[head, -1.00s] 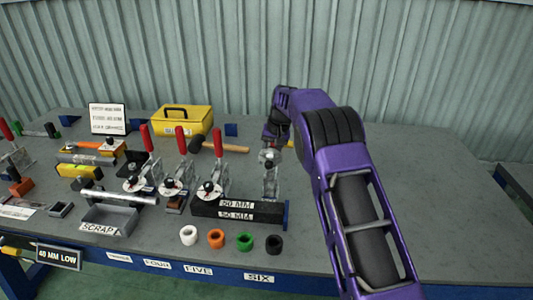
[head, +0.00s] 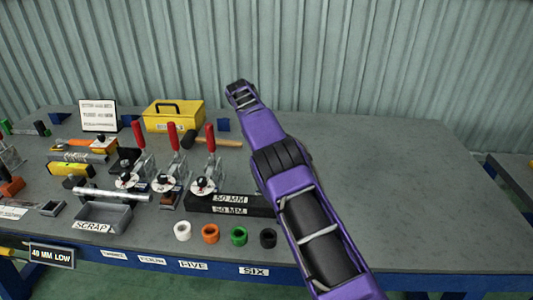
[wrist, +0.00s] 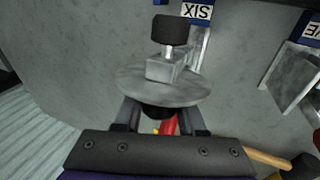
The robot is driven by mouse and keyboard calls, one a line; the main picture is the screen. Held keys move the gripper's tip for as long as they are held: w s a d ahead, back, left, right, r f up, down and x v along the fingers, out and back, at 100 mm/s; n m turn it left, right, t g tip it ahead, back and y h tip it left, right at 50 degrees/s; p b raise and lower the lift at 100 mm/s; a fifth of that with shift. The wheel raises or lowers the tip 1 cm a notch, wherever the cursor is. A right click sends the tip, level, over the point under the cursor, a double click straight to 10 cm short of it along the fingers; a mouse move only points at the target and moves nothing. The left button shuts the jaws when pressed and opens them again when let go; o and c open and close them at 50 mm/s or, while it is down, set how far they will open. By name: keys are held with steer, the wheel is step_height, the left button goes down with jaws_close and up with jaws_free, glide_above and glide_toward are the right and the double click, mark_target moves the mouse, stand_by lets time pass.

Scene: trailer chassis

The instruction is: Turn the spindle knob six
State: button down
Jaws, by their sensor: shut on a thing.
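In the wrist view, my gripper (wrist: 160,116) is shut on a dark knob (wrist: 157,110), the spindle knob at station six, just below a grey disc (wrist: 162,86). The fingers cover part of the knob. A grey block (wrist: 173,67) with a stem and a black round end (wrist: 170,29) stands out past the disc. The "SIX" label (wrist: 197,11) shows upside down beyond it. A bit of red (wrist: 168,126) shows between the fingers. In the head view, my arm hides the gripper and station six; the "SIX" label (head: 253,271) is on the table's front edge.
Clamps with red handles (head: 210,138) and white discs stand to the left. A black "50 MM" block (head: 231,205) and several coloured rings (head: 239,236) lie in front. A mallet (head: 215,140) and yellow box (head: 174,115) are behind. The table right of my arm is clear.

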stand_by(0.4)
steer(key=c, duration=0.5)
jaws_free()
steer(key=shift+r, duration=0.15)
